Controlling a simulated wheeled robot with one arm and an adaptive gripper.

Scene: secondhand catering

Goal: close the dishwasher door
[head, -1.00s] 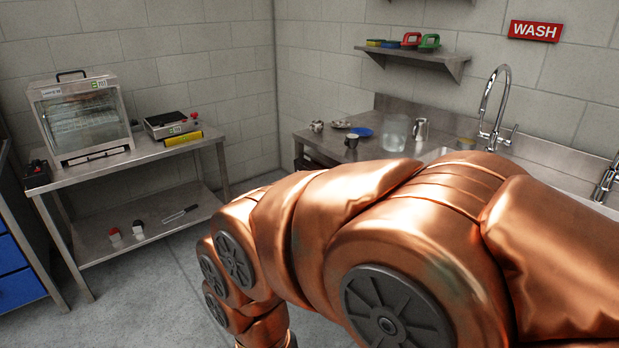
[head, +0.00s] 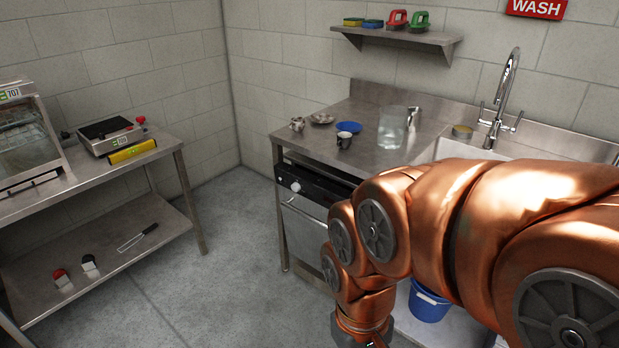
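The dishwasher stands under the left end of the steel counter in the head view. Its black control panel with a pale round knob (head: 296,187) shows below the counter top. Its steel door (head: 304,238) is below the panel, and a bright top edge is visible. My copper arm hides the right part and lower right of the door, so I cannot tell how far open it is. My arm reaches down in front of the dishwasher's right side. My gripper is below the bottom edge of the picture.
A blue bucket (head: 428,303) stands under the sink, right of my arm. A steel table (head: 165,160) is at left. The grey floor (head: 215,275) between is clear.

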